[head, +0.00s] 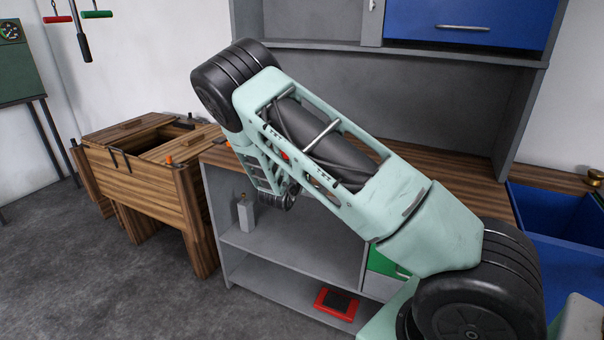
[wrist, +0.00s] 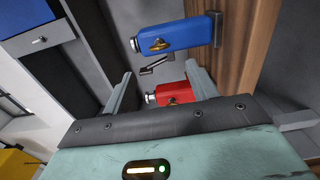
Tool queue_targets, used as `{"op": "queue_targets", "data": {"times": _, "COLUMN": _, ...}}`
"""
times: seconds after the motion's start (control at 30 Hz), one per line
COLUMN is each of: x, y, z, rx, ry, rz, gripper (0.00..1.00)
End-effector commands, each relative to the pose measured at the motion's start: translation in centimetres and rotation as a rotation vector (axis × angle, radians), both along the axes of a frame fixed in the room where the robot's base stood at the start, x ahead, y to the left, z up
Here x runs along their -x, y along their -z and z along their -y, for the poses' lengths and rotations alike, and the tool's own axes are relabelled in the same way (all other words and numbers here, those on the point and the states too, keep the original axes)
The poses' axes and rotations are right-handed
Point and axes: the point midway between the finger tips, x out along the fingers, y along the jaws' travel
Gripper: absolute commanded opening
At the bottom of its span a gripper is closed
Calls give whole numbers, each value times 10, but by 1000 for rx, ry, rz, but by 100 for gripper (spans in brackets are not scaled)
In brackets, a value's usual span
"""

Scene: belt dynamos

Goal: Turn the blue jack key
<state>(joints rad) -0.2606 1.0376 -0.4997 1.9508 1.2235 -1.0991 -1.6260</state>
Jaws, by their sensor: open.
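The blue jack (wrist: 182,34) is a blue block at the top of the wrist view, with a silver round end on its left. Its brass key (wrist: 159,45) sticks out from the face toward the camera. My gripper (wrist: 160,73) is open, with its two fingers apart below the blue jack in the picture and nothing clearly held. A red jack (wrist: 174,92) with its own brass key (wrist: 170,101) shows between the fingers, partly hidden by my gripper's body. In the head view my arm covers the jacks, and I cannot make out the gripper's fingertips.
A small metal lever (wrist: 155,66) sits between the two jacks. The wooden bench top (head: 470,188) lies behind my arm, with open grey shelves (head: 300,235) below. A wooden crate-like table (head: 150,190) stands left. A blue bin (head: 560,215) is at right.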

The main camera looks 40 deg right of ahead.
Motion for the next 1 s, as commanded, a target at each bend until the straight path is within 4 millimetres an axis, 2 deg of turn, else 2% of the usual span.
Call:
{"op": "queue_targets", "data": {"times": 0.03, "x": 4, "y": 2, "z": -13, "rx": 0, "ry": -4, "rz": 0, "gripper": 58}}
{"op": "queue_targets", "data": {"times": 0.2, "x": 17, "y": 1, "z": -44, "rx": -1, "ry": -3, "rz": -1, "gripper": 58}}
{"op": "queue_targets", "data": {"times": 0.4, "x": 27, "y": 0, "z": -66, "rx": 0, "ry": -1, "rz": -1, "gripper": 58}}
{"op": "queue_targets", "data": {"times": 1.0, "x": 29, "y": 0, "z": -71, "rx": 0, "ry": 0, "rz": -1, "gripper": 58}}
